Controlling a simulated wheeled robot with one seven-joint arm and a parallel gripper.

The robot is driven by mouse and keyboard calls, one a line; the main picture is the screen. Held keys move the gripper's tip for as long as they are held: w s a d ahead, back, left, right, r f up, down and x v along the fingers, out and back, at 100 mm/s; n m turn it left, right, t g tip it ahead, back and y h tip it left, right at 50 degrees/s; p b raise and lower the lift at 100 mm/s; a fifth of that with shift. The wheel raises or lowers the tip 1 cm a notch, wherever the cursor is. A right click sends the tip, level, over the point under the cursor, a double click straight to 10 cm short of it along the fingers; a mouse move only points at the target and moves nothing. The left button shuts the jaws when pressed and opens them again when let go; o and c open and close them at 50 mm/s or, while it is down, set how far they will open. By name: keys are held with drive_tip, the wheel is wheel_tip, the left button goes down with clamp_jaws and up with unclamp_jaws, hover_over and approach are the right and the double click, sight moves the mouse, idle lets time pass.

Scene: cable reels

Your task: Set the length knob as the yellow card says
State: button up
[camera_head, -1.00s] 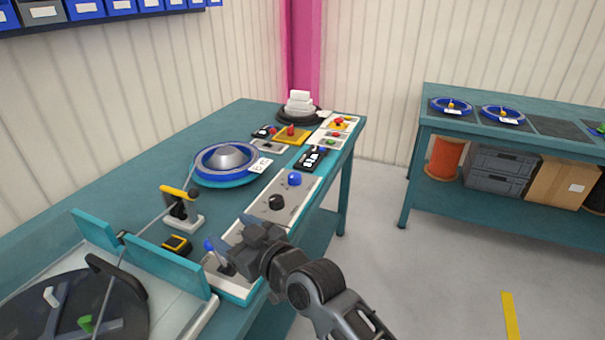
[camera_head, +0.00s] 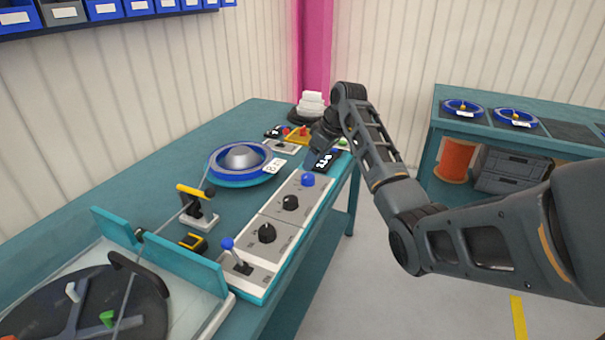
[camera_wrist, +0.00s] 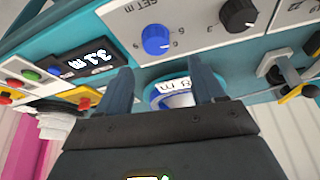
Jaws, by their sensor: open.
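The blue knob (camera_head: 308,179) sits on the white panel along the bench's right edge. In the wrist view the blue knob (camera_wrist: 155,40) is beside the print "SET m", with its pointer toward the lower part of the dial. A black display (camera_head: 323,160) stands behind it; in the wrist view the display (camera_wrist: 88,58) reads about 3.1 m. I cannot make out a yellow card; a white card (camera_head: 274,166) with a length in m lies at the blue reel (camera_head: 240,160). My gripper (camera_wrist: 163,84) is open and empty, apart from the knob, above the bench's far right part.
Black knobs (camera_head: 290,202) (camera_head: 267,232) and a blue-tipped lever (camera_head: 227,243) are nearer on the panel. Red buttons and a yellow plate (camera_head: 297,134) lie at the back. A yellow-handled device (camera_head: 196,205) stands left of the panel. The floor to the right is open.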

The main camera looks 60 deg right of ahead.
sight(308, 176)
drive_tip(key=x, duration=0.7)
drive_tip(key=shift+s+d+f, duration=0.2)
drive_tip(key=shift+f, duration=0.1)
drive_tip(key=c, duration=1.1)
drive_tip(key=shift+o, duration=0.2)
